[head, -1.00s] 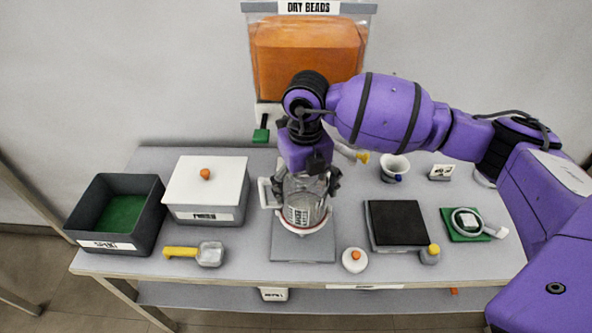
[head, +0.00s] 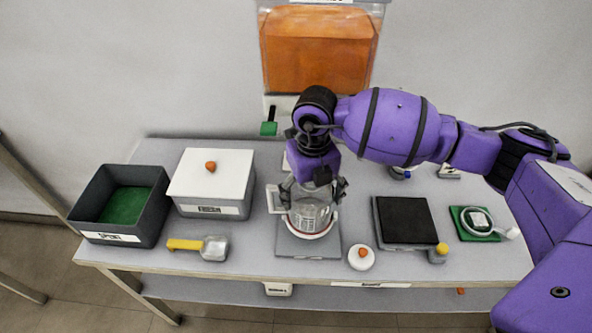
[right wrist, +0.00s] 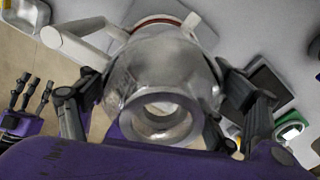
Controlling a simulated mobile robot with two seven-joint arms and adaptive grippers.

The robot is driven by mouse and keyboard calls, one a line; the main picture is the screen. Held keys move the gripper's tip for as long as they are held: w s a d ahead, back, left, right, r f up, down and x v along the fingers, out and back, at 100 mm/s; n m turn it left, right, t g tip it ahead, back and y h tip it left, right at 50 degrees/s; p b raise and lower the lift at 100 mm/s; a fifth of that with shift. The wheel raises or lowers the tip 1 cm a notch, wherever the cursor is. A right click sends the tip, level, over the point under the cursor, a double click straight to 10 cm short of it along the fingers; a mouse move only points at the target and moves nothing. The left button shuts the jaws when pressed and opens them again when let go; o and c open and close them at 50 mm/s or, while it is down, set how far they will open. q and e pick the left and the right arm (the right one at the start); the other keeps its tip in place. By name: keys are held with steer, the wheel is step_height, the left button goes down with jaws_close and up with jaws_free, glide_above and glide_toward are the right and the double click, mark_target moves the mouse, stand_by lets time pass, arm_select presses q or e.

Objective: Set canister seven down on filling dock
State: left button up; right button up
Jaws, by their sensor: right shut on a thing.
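A clear canister (head: 311,214) with a pale side handle and a red ring near its base is upright in my right gripper (head: 313,195). Its number cannot be read. The right gripper's fingers are shut around it, and the right wrist view shows the canister (right wrist: 165,72) between them. A flat grey plate (head: 308,250), which looks like the filling dock, lies under the canister. I cannot tell whether the canister's base touches it. A purple gripper with dark fingers, likely my left one (right wrist: 26,92), shows at the left edge of the right wrist view; its opening is unclear.
An orange-filled dispenser (head: 318,50) hangs behind the arm. Left are a dark bin (head: 120,239), a white-lidded box (head: 210,175) and a yellow-handled scoop (head: 200,246). Right of the plate are a round white item with an orange knob (head: 361,259), a black-topped scale (head: 405,220) and a green pad (head: 473,222).

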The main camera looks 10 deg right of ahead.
arm_select(q)
steer(key=shift+a+r, duration=0.1)
steer(key=shift+a, duration=0.05)
arm_select(e)
steer(key=shift+f, duration=0.1)
arm_select(q)
steer(key=shift+s+a, duration=0.15)
steer(key=shift+s, duration=0.3)
steer(key=shift+w+d+r, duration=0.15)
steer(key=shift+w, duration=0.3)
steer(key=shift+w+d+r, duration=0.15)
steer(key=shift+w, duration=0.25)
steer(key=shift+s, duration=0.1)
arm_select(e)
steer(key=shift+f, duration=0.55)
arm_select(q)
steer(key=shift+s+a+f, duration=0.3)
steer(key=shift+s+f, duration=0.15)
steer(key=shift+s, duration=0.35)
arm_select(e)
steer(key=shift+f, duration=0.1)
